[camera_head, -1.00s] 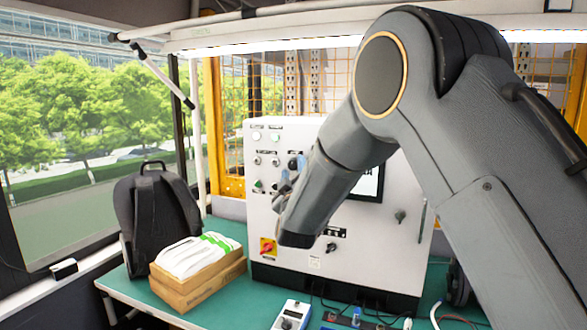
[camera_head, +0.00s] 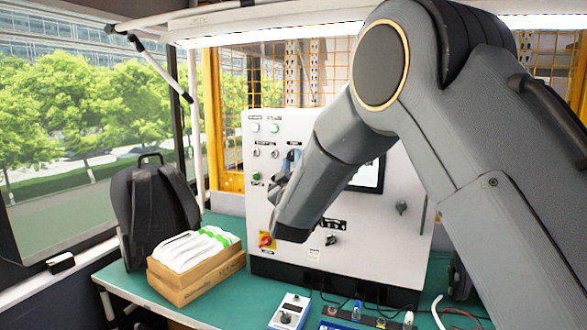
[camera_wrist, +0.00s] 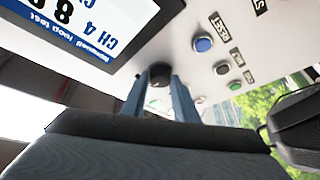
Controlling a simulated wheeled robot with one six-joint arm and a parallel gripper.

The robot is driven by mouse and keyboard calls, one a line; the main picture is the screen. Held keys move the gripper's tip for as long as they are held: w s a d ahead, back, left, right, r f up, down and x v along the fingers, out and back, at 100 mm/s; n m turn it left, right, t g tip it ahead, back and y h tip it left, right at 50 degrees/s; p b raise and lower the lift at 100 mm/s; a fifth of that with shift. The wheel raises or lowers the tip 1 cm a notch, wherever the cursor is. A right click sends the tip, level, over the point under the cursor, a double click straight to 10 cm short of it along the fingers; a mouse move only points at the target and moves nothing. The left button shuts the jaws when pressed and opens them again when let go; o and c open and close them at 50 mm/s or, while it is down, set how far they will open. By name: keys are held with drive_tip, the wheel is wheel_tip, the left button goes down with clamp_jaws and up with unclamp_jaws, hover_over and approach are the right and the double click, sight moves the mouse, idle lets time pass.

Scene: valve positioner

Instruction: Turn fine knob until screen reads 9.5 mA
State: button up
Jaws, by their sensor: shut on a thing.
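A dark round knob (camera_wrist: 158,80) sits on the white panel in the wrist view, between the two blue-grey fingers. My gripper (camera_wrist: 160,76) is shut on this knob. In the head view my gripper (camera_head: 277,188) is at the cabinet front, and my wrist hides the knob. The screen (camera_wrist: 75,28) appears upside down and cut off in the wrist view. It shows "CH 4" and large digits beginning with 8; the rest is out of frame. The screen (camera_head: 371,174) is also partly behind my arm in the head view, where its reading is not legible.
The cabinet (camera_head: 400,240) stands on a green table (camera_head: 225,295). A red-yellow switch (camera_head: 265,240), a carton (camera_head: 197,280) and a backpack (camera_head: 155,210) are to the left.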

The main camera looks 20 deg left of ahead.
drive_tip(key=m+h+b, duration=0.1)
drive_tip(key=m+b, duration=0.1)
drive_tip(key=m+t+h+b, duration=0.1)
drive_tip(key=m+b, duration=0.2)
drive_tip(key=f+m+t+h+b, duration=0.1)
drive_tip(key=m+b, duration=0.1)
drive_tip(key=b, duration=0.1)
drive_tip(key=shift+a+h, duration=0.3)
drive_tip(key=shift+a, duration=0.05)
drive_tip(key=m+h+b, duration=0.1)
drive_tip(key=m+b, duration=0.1)
drive_tip(key=m+h+b, duration=0.2)
drive_tip(key=m, duration=0.1)
drive_tip(key=shift+a+r+t, duration=0.1)
drive_tip(key=shift+a+t, duration=0.1)
drive_tip(key=shift+t, duration=0.1)
drive_tip(key=shift+r+m+h+b, duration=0.1)
drive_tip(key=shift+m+h+b, duration=0.95)
drive_tip(key=shift+m, duration=0.85)
drive_tip(key=shift+r+h, duration=0.1)
drive_tip(key=shift+h, duration=0.15)
drive_tip(key=o, duration=1.1)
drive_tip(key=shift+c, duration=0.2)
drive_tip(key=b+v, duration=0.1)
drive_tip(key=v, duration=0.6)
drive_tip(key=shift+s, duration=0.35)
